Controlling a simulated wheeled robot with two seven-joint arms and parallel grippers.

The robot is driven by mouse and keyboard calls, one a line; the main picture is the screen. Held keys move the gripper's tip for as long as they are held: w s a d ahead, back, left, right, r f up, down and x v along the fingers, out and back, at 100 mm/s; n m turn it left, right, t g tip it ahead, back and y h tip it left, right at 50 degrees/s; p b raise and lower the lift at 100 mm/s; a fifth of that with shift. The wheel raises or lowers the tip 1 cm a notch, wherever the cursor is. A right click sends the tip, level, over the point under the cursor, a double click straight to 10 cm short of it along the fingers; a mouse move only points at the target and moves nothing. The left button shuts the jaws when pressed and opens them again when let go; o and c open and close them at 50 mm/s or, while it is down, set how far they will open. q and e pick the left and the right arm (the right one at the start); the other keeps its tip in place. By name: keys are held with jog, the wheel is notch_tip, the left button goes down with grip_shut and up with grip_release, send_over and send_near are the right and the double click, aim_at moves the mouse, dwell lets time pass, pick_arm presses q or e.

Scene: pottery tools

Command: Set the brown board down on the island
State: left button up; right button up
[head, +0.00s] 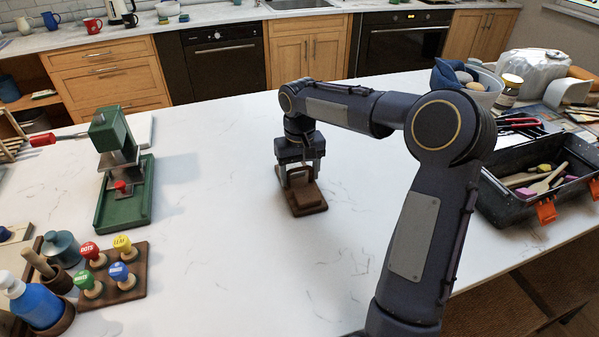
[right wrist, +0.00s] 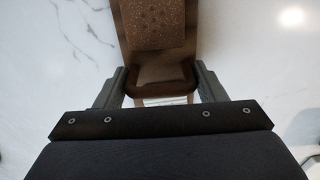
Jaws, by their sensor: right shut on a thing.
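The brown board (head: 307,203) is small, with a raised block and an upright part at its far end. It is at the middle of the white island (head: 230,270) in the head view. My right gripper (head: 300,180) is above its far end, pointing down, shut on it. In the right wrist view the board (right wrist: 157,28) extends away between the two fingers of the gripper (right wrist: 160,88), and dots show on its block. The board looks at or very near the island's surface; I cannot tell whether it touches. My left gripper is not in view.
A green press (head: 110,215) and a wooden stand of coloured stamps (head: 130,285) are on the left. A dark toolbox (head: 490,205) with orange latches is on the right. The marble around the board is clear.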

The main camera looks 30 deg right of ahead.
aim_at(300, 168)
jog(key=o, duration=1)
jog(key=shift+o, duration=0.2)
notch_tip(300, 168, up, 12)
jog(key=shift+f+p, duration=0.15)
jog(key=shift+p, duration=0.25)
jog(key=s+a+n+t+y, duration=0.1)
jog(key=s+a+t, duration=0.35)
jog(key=s, duration=0.95)
jog(key=s+a+f+y, duration=0.1)
jog(key=s+a+f, duration=0.1)
jog(key=s, duration=0.2)
jog(key=s+a+f+y, duration=0.1)
jog(key=s+a+f, duration=0.1)
jog(key=s+f, duration=0.1)
jog(key=s+a+f+t, duration=0.1)
jog(key=s+a+f, duration=0.1)
jog(key=s+a, duration=0.1)
jog(key=shift+s+f+y, duration=0.15)
jog(key=shift+s+y, duration=0.25)
jog(key=shift+s, duration=0.5)
jog(key=shift+s+a+f, duration=0.15)
jog(key=shift+f, duration=0.1)
